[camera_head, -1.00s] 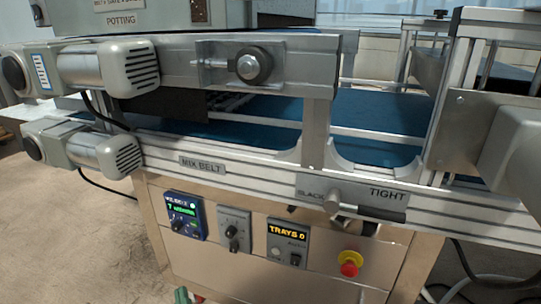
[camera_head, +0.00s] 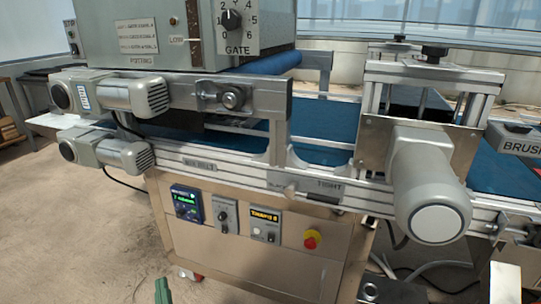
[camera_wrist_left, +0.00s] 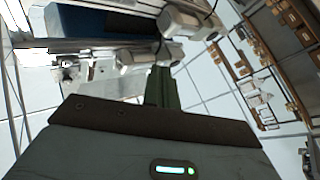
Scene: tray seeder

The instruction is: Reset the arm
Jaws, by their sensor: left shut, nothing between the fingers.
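My left gripper (camera_head: 163,291) shows as narrow green fingers at the bottom edge of the head view, left of the machine's steel cabinet. In the left wrist view its green fingers (camera_wrist_left: 163,88) are together, with nothing between them. It is apart from the machine, over the floor. The rest of the left arm is out of the head view. I cannot make out my right gripper.
The tray seeder has a blue belt (camera_head: 325,150), two grey motors (camera_head: 120,155) at left and a large round motor (camera_head: 430,195) at right. The cabinet (camera_head: 240,262) carries a control panel (camera_head: 187,203) and a red stop button (camera_head: 312,239). Bare floor (camera_head: 70,235) lies at left.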

